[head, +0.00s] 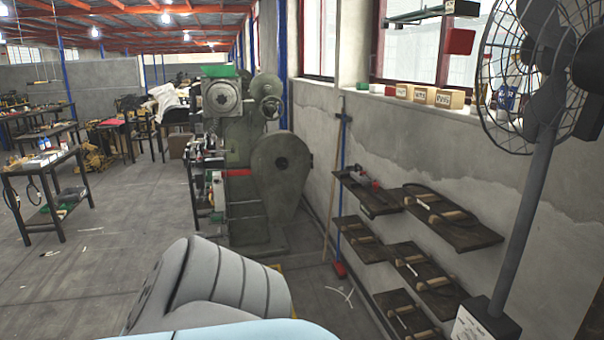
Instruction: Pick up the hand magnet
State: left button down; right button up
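I cannot make out the hand magnet for certain. A small red and grey object (374,185) lies on the upper left wall shelf (352,196), but it is too small to tell what it is. Neither of my grippers is in view. A rounded grey and pale blue part at the bottom centre seems to be my own arm, and it hides the floor behind it.
A large green-grey press (280,165) stands against the wall ahead. Wall shelves with wooden-handled tools (437,283) run along the right. A fan (550,90) stands close at right. A black table (45,172) is at left.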

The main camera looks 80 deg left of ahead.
aim_at(356, 175)
jog(key=u, duration=2.15)
jog(key=i+j, duration=0.25)
jog(key=i, duration=0.25)
jog(key=i+j, duration=0.25)
jog(key=i, duration=0.2)
jog(key=i+j+u, duration=0.1)
jog(key=i+j, duration=0.15)
jog(key=i, duration=0.25)
jog(key=i+j, duration=0.25)
jog(key=i, duration=0.25)
